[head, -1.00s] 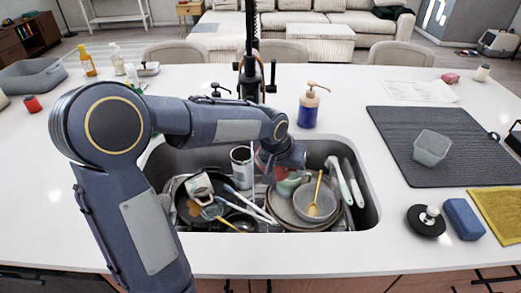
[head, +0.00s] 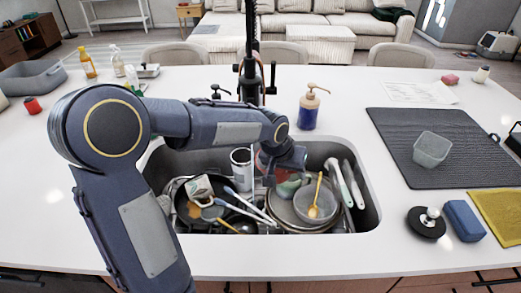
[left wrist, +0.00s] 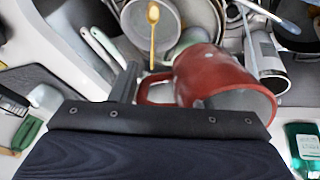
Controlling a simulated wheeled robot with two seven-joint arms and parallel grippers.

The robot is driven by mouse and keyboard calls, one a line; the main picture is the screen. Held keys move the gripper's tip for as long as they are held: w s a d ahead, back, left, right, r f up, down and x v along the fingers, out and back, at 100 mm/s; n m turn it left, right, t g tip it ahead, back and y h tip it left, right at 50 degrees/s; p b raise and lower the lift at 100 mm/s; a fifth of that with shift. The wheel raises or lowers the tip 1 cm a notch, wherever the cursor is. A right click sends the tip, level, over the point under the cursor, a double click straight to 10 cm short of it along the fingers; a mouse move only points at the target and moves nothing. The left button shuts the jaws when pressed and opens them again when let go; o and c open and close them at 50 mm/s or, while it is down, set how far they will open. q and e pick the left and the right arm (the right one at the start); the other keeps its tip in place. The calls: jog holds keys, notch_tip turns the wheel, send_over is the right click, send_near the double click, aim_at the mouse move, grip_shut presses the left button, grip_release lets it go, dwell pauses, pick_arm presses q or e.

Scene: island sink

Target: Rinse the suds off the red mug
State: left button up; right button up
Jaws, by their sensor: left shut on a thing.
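The red mug (left wrist: 210,78) is held in my left gripper (left wrist: 132,88), by its handle as far as I can tell. In the left wrist view it lies tilted, its open mouth facing the lower right. A few pale spots show on its red side; I cannot tell whether they are suds. In the head view, the mug (head: 265,160) is mostly hidden behind my left wrist, over the back middle of the sink (head: 330,150). The black faucet (head: 250,80) stands behind it. My right gripper is not in view.
The sink holds stacked plates, a clear bowl (head: 310,208) with a yellow spoon, a pan, a white mug (head: 200,187), a metal cylinder (head: 241,165) and several utensils. A blue soap bottle (head: 309,108) stands behind the sink. A dark drying mat (head: 400,140) with a clear container lies right.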

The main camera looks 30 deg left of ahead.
pick_arm(q)
jog(key=shift+r, duration=0.1)
jog(key=s+d+r+p, duration=0.1)
jog(key=s+d+r, duration=0.2)
jog(key=d+r, duration=0.1)
dwell(0.8)
